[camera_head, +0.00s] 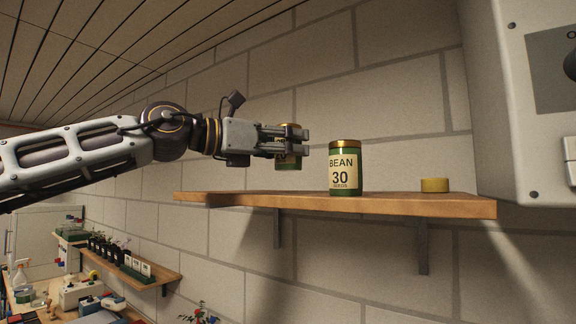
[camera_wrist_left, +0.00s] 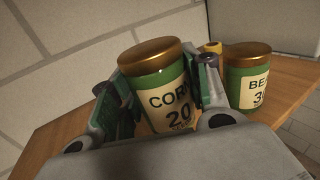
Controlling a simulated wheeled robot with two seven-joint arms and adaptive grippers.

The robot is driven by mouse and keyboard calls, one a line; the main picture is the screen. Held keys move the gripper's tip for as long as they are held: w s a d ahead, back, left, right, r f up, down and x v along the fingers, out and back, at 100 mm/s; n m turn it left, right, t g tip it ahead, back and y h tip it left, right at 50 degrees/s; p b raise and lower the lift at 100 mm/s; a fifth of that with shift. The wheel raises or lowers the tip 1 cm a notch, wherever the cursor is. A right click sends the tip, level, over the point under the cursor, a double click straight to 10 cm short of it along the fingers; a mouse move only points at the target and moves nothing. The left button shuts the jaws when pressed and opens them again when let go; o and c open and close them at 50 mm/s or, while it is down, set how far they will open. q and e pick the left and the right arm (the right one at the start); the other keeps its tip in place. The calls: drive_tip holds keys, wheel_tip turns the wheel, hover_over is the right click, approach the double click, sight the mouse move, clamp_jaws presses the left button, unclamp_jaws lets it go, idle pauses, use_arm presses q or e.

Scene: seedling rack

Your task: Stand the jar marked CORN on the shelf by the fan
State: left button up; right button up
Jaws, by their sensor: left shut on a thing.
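The CORN jar (camera_wrist_left: 170,95), green with a gold lid and a cream label reading CORN 20, is held between the fingers of my left gripper (camera_head: 303,141). In the head view the fingers partly cover this jar (camera_head: 288,161). It hangs roughly upright, a little above the left part of the wooden shelf (camera_head: 400,204), with a gap below it. My right gripper is not in view. I cannot make out a fan for certain.
A BEAN 30 jar (camera_head: 345,170) stands on the shelf just right of the held jar; it also shows in the wrist view (camera_wrist_left: 247,80). A small yellow lid-like disc (camera_head: 435,185) lies farther right. A grey wall box (camera_head: 515,100) hangs at the right. A lower shelf (camera_head: 165,274) holds seedlings.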

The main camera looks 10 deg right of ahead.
sight(276, 166)
use_arm(q)
drive_tip(key=shift+f, duration=0.1)
idle(0.3)
drive_tip(key=shift+f+p, duration=0.45)
drive_tip(key=shift+f, duration=1.55)
drive_tip(key=shift+f, duration=0.2)
drive_tip(key=o, duration=1.1)
drive_tip(key=shift+c, duration=0.2)
drive_tip(key=shift+r, duration=0.25)
drive_tip(key=shift+s+a+f+b, duration=0.15)
drive_tip(key=shift+s+a+b, duration=0.15)
drive_tip(key=shift+a, duration=0.4)
drive_tip(key=b+v, duration=0.3)
drive_tip(key=v, duration=0.7)
drive_tip(key=shift+a+b, duration=0.3)
